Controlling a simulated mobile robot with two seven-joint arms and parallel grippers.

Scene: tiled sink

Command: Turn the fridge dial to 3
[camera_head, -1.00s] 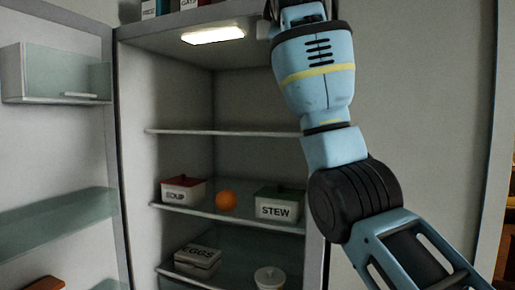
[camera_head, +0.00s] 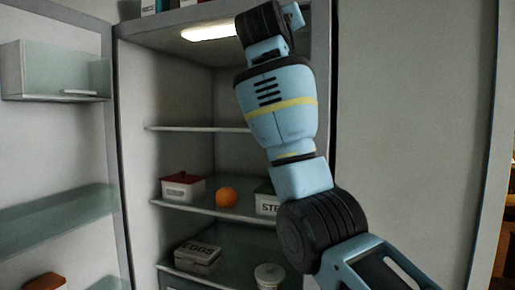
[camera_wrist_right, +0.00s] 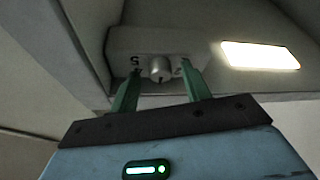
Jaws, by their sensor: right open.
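The fridge dial (camera_wrist_right: 160,69) is a small pale knob on a grey housing (camera_wrist_right: 120,40) at the fridge ceiling, seen in the right wrist view. A 5 shows left of the knob; a mark on its right is partly hidden by a finger. My right gripper (camera_wrist_right: 161,76) is open, with one green finger on each side of the knob. I cannot tell whether the fingers touch it. In the head view my right arm reaches up into the top of the open fridge (camera_head: 322,100), hiding the dial. My left gripper is not in view.
A lit lamp (camera_wrist_right: 260,56) sits right of the dial housing. Lower shelves hold a red-lidded box (camera_head: 183,188), an orange (camera_head: 226,197), a partly hidden STEW box (camera_head: 266,204), an EGGS box (camera_head: 198,255) and a white jar (camera_head: 269,275). The door (camera_head: 50,140) stands open at left.

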